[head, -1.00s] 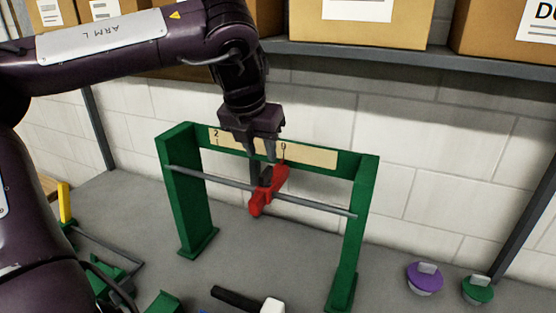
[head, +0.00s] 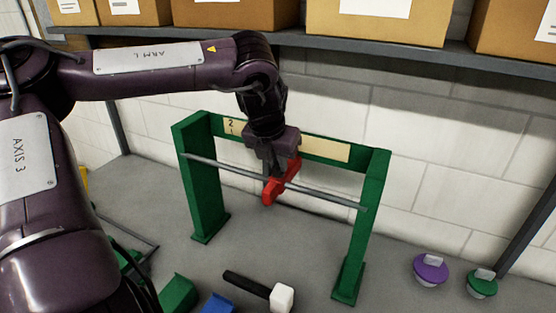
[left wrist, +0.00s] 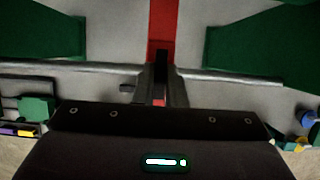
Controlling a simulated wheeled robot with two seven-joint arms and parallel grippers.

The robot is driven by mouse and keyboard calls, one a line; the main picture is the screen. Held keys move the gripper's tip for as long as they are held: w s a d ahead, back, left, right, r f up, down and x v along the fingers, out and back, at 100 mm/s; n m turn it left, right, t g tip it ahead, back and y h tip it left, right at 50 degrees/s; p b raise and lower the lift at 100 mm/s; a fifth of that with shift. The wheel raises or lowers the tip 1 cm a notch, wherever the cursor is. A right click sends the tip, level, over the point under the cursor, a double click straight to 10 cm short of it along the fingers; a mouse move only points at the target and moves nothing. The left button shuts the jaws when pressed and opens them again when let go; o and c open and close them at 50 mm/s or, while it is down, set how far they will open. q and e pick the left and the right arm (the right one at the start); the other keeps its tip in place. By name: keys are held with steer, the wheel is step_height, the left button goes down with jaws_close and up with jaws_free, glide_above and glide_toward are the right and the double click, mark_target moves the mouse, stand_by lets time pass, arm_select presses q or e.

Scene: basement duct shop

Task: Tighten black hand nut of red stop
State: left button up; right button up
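The red stop (head: 284,184) sits on a grey rod (head: 330,199) that spans a green frame (head: 203,185). In the left wrist view the red stop (left wrist: 163,28) runs up from the rod at top centre. My left gripper (head: 273,170) reaches down from above, its fingertips at the upper part of the stop. In the left wrist view its dark fingers (left wrist: 161,88) stand close together with a narrow gap, red showing between them. The black hand nut is not clearly told apart from the dark fingers, so a grip on it cannot be confirmed. My right gripper is out of view.
A black-handled mallet with a white head (head: 282,297) lies in front of the frame. A purple-topped knob (head: 431,268) and a green-topped knob (head: 482,283) stand at right. Green and blue blocks (head: 217,304) lie at lower left. A shelf with boxes (head: 375,23) runs above.

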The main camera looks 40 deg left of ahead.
arm_select(q)
jaws_close()
steer(key=shift+m, duration=0.4)
steer(key=m+h, duration=0.1)
steer(key=m, duration=0.1)
steer(key=shift+a+r+m, duration=0.1)
steer(key=shift+m, duration=0.2)
steer(key=m+h, duration=0.1)
steer(key=m, duration=0.1)
steer(key=m+h+p, duration=0.1)
steer(key=m, duration=0.2)
steer(key=shift+w+a+m, duration=0.1)
steer(key=shift+a+m, duration=0.1)
steer(key=shift+m, duration=0.1)
steer(key=m+g+h, duration=0.1)
steer(key=m, duration=0.1)
steer(key=m+h+p, duration=0.1)
steer(key=m, duration=0.2)
steer(key=shift+w+a+g, duration=0.1)
steer(key=shift+g, duration=0.3)
steer(key=shift+m+g+h, duration=0.4)
steer(key=shift+m+g, duration=0.2)
steer(key=shift+m, duration=1.4)
